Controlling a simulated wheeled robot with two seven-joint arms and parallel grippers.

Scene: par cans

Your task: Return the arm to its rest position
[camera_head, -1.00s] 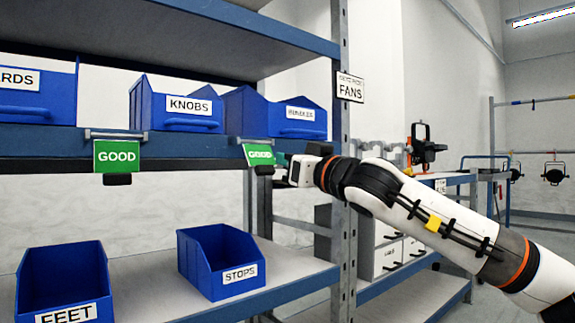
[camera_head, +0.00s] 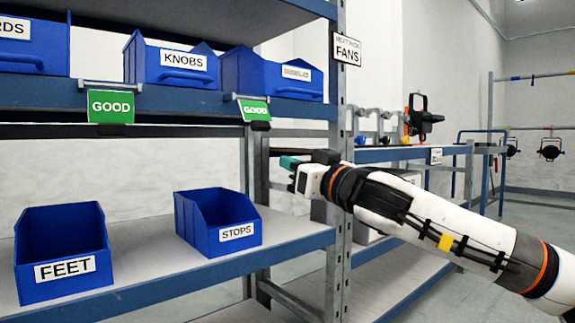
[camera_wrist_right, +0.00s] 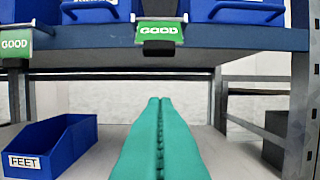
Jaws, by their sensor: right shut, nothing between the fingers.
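My right arm (camera_head: 430,220) comes in from the right in the head view. Its gripper (camera_head: 288,162) has teal fingers and points left, in front of the shelf post and below the right green GOOD sign (camera_head: 254,110). In the right wrist view, the teal fingers (camera_wrist_right: 160,105) lie together with nothing between them, below the same GOOD sign (camera_wrist_right: 159,31). The gripper is apart from the sign and the shelf. My left gripper is not in view.
Blue bins marked KNOBS (camera_head: 170,62), FEET (camera_head: 63,250) and STOPS (camera_head: 217,220) stand on the shelves. The blue upper shelf edge (camera_head: 170,99) and the metal post (camera_head: 340,200) are near my right gripper. A FANS sign (camera_head: 346,48) hangs on the post.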

